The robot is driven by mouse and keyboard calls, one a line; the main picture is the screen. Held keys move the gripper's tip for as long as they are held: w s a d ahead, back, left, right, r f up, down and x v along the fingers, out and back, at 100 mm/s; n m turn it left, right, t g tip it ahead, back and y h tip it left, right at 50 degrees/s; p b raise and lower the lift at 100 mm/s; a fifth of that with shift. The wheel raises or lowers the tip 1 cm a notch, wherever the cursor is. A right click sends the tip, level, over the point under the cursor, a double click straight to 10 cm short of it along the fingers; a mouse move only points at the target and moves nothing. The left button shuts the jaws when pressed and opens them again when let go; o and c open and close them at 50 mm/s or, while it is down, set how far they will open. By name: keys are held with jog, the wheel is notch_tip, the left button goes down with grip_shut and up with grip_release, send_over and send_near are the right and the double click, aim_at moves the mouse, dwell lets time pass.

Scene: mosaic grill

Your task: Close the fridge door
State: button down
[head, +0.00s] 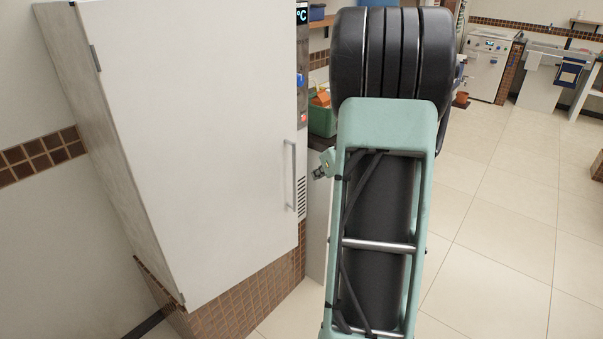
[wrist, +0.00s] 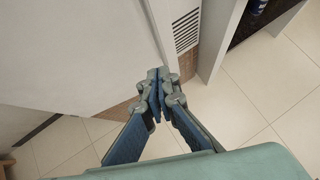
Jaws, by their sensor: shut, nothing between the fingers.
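The fridge door (head: 195,135) is a large plain pale panel on the left of the head view, with a vertical bar handle (head: 294,175) near its right edge. It looks flush or nearly flush with the cabinet; I cannot tell whether a small gap is left. The door also fills the upper left of the wrist view (wrist: 75,50). My gripper (wrist: 158,80) is shut and empty, its fingertips over the door's right edge in the wrist view; contact cannot be told. In the head view, only a small green piece of it shows beside my arm.
A control panel (head: 302,60) with a °C display and a vent (head: 302,198) lie right of the door. A counter with a green bin (head: 321,120) stands beyond. Brown tiles (head: 235,298) clad the base. Open tiled floor (head: 500,220) lies to the right.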

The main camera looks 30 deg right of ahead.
send_near(295, 178)
jog(key=x, duration=0.5)
jog(key=shift+s+f+p, duration=0.3)
jog(key=shift+s, duration=0.05)
jog(key=shift+w+f, duration=0.1)
jog(key=shift+w, duration=0.5)
